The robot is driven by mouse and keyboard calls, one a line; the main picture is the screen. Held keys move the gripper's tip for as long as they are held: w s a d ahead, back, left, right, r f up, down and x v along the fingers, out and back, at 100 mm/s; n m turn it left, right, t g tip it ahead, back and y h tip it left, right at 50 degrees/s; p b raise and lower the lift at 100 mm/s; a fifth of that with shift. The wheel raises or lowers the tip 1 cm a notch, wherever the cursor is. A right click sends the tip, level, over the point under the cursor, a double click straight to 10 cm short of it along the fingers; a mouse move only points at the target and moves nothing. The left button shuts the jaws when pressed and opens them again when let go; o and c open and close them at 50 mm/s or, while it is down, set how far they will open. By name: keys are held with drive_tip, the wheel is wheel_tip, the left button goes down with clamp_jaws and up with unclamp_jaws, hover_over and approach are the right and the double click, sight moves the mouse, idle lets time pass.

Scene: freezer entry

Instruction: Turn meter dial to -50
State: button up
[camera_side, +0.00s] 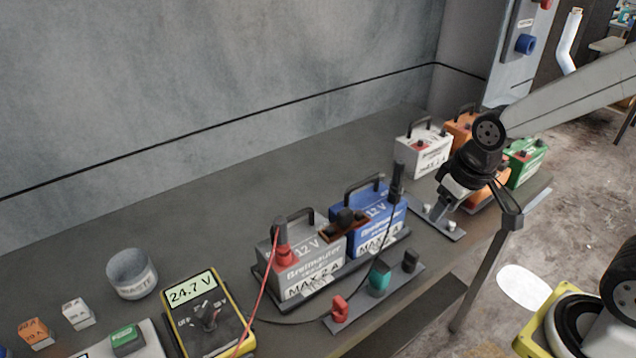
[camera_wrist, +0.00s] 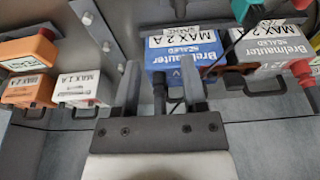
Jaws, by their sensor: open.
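The yellow-edged meter (camera_side: 196,343) lies on the bench at the lower left of the side view, its display (camera_side: 192,289) reading 24.7 V. Its dark dial (camera_side: 208,317) sits below the display; the scale marks are too small to read. My gripper (camera_wrist: 161,72) is open and empty in the wrist view, its two fingers apart. In the side view my wrist is on the right, above the bench near the rear batteries, well away from the meter. The meter is not visible in the wrist view.
A grey battery (camera_side: 300,268) and a blue battery (camera_side: 375,228) stand between my gripper and the meter, with upright clamps and red and black leads. White (camera_side: 424,155), orange and green (camera_side: 526,165) batteries stand around my wrist. A waste cup (camera_side: 131,275) stands left of the meter.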

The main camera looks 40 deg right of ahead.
drive_tip(key=w+v, duration=0.1)
drive_tip(key=v, duration=0.4)
drive_tip(key=w+a+r+m+g+y, duration=0.1)
drive_tip(key=w+a+r+m+y, duration=0.2)
drive_tip(key=w+a, duration=0.7)
drive_tip(key=m+g, duration=0.4)
drive_tip(key=m, duration=0.3)
hover_over(202, 308)
drive_tip(key=w+d, duration=0.2)
wheel_tip(202, 308, down, 3)
drive_tip(key=f, duration=0.4)
drive_tip(key=shift+d+f, duration=0.3)
drive_tip(key=shift+f, duration=0.05)
drive_tip(key=shift+f+y, duration=0.15)
drive_tip(key=shift+y, duration=0.15)
drive_tip(key=shift+x, duration=3.75)
drive_tip(key=shift+s, duration=0.15)
